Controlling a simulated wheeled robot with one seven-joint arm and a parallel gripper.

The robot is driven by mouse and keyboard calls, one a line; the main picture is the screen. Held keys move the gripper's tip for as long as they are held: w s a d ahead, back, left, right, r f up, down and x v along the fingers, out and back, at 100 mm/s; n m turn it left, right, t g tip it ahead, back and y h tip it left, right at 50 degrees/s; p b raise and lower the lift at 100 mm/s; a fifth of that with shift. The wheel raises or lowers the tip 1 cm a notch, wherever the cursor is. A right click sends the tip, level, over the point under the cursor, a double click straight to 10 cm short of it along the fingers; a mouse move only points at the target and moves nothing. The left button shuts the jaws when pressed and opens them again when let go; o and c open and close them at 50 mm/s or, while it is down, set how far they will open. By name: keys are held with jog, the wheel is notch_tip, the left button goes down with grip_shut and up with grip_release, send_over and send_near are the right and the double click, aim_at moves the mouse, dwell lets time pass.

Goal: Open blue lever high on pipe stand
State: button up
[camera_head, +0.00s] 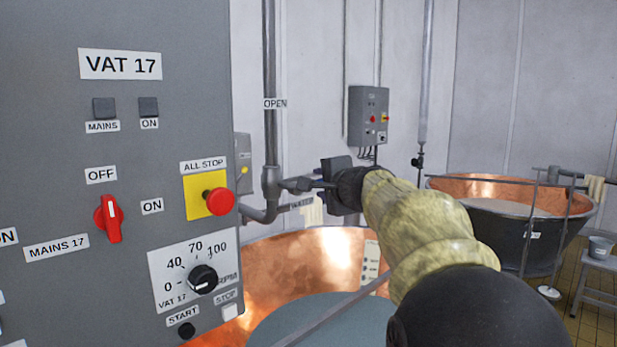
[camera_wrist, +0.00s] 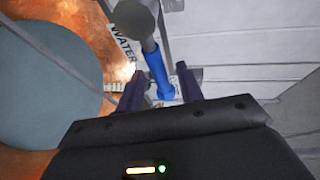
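The blue lever (camera_wrist: 157,68) shows in the wrist view, running down from a grey pipe fitting (camera_wrist: 135,18). My gripper (camera_wrist: 160,75) is open, with its dark fingers on either side of the lever's lower end and gaps visible beside it. Whether a finger touches the lever, I cannot tell. In the head view my gripper (camera_head: 308,185) reaches the valve on the vertical pipe stand (camera_head: 270,145); the blue of the lever is hidden there. An OPEN label (camera_head: 275,104) is on the pipe above the valve. A WATER label (camera_wrist: 124,43) is beside the fitting.
A grey VAT 17 control panel (camera_head: 150,25) with knobs and a red stop button (camera_head: 219,201) stands close at the left. A copper vat (camera_head: 310,255) lies below my arm. Another vat (camera_head: 520,235) and a small stool (camera_head: 600,262) are at the right.

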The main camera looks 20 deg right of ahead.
jog(key=w, duration=0.3)
jog(key=shift+w+d+f+p, duration=0.1)
jog(key=shift+w+f+p, duration=0.15)
jog(key=shift+f+p, duration=0.1)
jog(key=shift+c, duration=0.3)
grip_shut()
